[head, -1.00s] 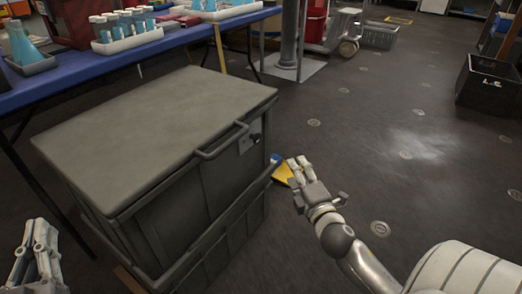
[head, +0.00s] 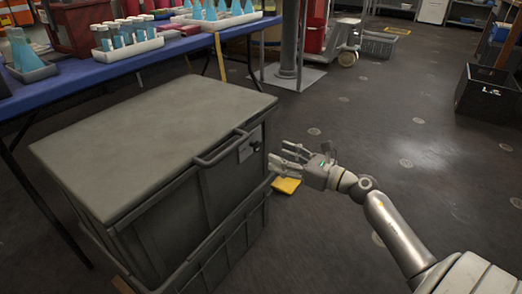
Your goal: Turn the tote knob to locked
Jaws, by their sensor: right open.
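The dark tote knob (head: 256,145) sits on a small plate beside the handle, on the tote's right face. The knob is too small to tell which way it points. My right gripper (head: 281,163) is open and empty, just right of the tote's right face and close to the knob, apart from it in the picture. My left gripper is out of the head view.
A blue-covered table (head: 165,42) with racks of blue-filled tubes and flasks stands behind the tote. A yellow object (head: 286,185) lies on the floor below my right gripper. A black crate (head: 488,92) stands at the far right. The floor between is mostly clear.

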